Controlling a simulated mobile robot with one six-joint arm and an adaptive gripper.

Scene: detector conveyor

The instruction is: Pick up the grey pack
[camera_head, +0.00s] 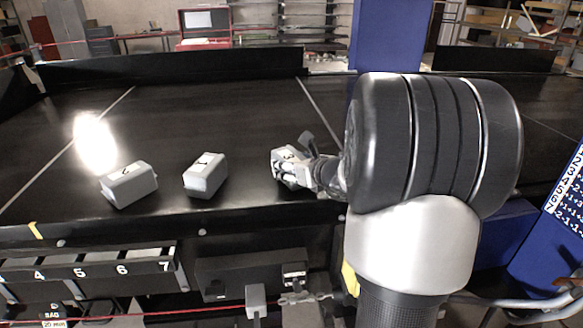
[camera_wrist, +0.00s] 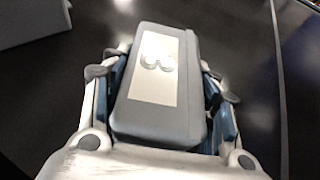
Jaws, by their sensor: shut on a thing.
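A grey pack (camera_wrist: 190,112) with a pale label marked 3 lies between the fingers of my gripper (camera_wrist: 165,95) in the wrist view. The fingers are shut on its two long sides. In the head view the same pack (camera_head: 285,156) is at the middle of the black conveyor, partly hidden by my gripper (camera_head: 294,172). I cannot tell whether it touches the belt. Two more grey packs are on the belt to the left, one near the middle (camera_head: 205,176) and one farther left (camera_head: 129,186). Part of another grey pack (camera_wrist: 30,22) shows at the wrist view's upper left.
The black conveyor (camera_head: 230,110) has a raised back wall (camera_head: 180,66) and free belt behind the packs. A rack with numbered slots (camera_head: 90,270) is below its front edge at left. A blue panel with a printed sheet (camera_head: 545,240) stands at the right.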

